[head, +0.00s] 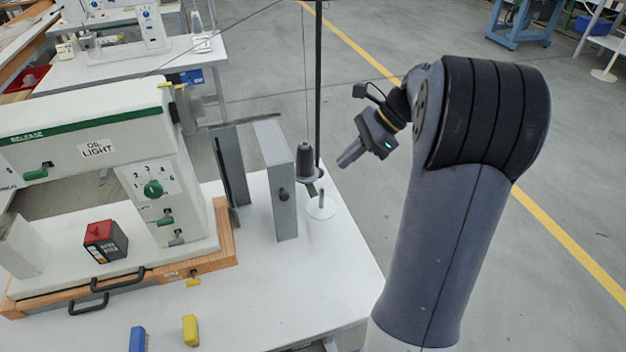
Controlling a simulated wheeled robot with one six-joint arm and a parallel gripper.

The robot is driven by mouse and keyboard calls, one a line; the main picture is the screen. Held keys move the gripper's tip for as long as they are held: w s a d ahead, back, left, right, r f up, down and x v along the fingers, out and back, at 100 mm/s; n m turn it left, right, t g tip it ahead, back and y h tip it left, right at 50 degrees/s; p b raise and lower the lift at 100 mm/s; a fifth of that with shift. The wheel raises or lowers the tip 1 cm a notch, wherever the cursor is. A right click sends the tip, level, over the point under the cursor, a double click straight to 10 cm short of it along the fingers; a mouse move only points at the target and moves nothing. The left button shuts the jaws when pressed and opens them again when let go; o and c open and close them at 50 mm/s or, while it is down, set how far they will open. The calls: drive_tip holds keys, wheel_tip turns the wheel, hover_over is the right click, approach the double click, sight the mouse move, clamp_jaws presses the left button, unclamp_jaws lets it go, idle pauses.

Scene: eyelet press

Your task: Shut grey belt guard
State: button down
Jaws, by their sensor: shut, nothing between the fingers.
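The grey belt guard (284,215) stands upright at the right end of the white machine, on the white table. It carries a dark round knob (284,194) on its narrow right face. It stands swung away from the darker grey housing (231,165) beside the machine, with a gap between them. My gripper (343,162) is in the air to the right of the guard, apart from it, and points down and to the left. Its fingers are shut and empty. The hinge of the guard is not clear to see.
A thin dark pole (318,80) and a dark thread cone (305,163) stand between the guard and my gripper. A white spindle (321,203) is near the table's right edge. A blue block (138,339) and a yellow block (190,330) lie at the front.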

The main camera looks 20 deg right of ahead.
sight(278, 187)
drive_tip(key=a+r+p+x, duration=0.1)
drive_tip(key=a+x, duration=0.1)
drive_tip(key=x, duration=1.1)
drive_tip(key=shift+w+r+p, duration=0.15)
drive_tip(key=shift+r+p, duration=0.2)
drive_tip(key=a+p, duration=0.1)
drive_tip(key=a, duration=1)
drive_tip(key=shift+a, duration=0.3)
drive_tip(key=shift+r, duration=0.1)
